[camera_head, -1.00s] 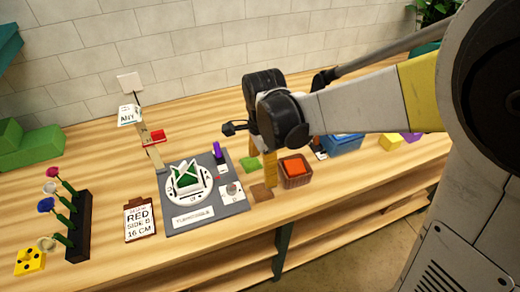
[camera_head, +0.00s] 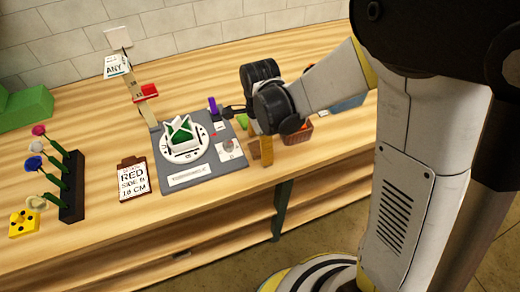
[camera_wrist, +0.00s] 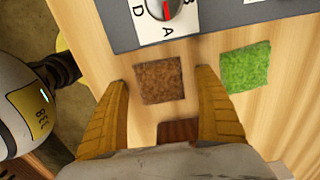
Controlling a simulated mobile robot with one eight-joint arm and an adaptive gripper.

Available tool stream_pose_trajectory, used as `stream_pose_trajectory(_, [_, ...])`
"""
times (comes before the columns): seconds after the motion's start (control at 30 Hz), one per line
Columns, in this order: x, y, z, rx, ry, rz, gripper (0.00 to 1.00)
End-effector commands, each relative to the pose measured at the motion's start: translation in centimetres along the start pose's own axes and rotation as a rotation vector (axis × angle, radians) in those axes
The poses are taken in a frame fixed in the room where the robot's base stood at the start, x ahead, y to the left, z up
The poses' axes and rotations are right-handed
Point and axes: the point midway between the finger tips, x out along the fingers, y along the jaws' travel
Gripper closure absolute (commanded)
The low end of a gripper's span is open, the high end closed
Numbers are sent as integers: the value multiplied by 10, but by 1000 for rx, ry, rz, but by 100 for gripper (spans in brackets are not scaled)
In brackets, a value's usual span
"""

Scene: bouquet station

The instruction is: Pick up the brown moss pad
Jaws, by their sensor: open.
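The brown moss pad (camera_wrist: 161,82) lies flat on the wooden table in the wrist view, just ahead of my fingertips and between their lines. In the head view only a small part of the brown pad (camera_head: 253,150) shows, beside my gripper (camera_head: 266,148), which hides the rest. My gripper is open and empty, its two yellow fingers (camera_wrist: 165,85) spread wider than the pad. Its height above the table is hard to tell. A green moss pad (camera_wrist: 245,67) lies to the right of the brown one in the wrist view.
A grey turntable board (camera_head: 205,175) lies left of my gripper, its edge close to the pads. A brown basket (camera_head: 299,135) with something orange in it stands to the right.

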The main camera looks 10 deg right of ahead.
Motion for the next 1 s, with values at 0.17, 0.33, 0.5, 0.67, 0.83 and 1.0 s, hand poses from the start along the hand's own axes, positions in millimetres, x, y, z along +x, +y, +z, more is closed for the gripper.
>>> stream_pose_trajectory(0.17, [-2,0,0,0,0,0,30])
stream_pose_trajectory(0.33, [-2,0,0,0,0,0,59])
stream_pose_trajectory(0.5, [-2,0,0,0,0,0,59])
stream_pose_trajectory(0.67, [-4,0,0,0,0,0,59])
stream_pose_trajectory(0.83, [-18,0,0,0,0,0,59])
stream_pose_trajectory(1.0, [-50,1,-3,2,0,0,59])
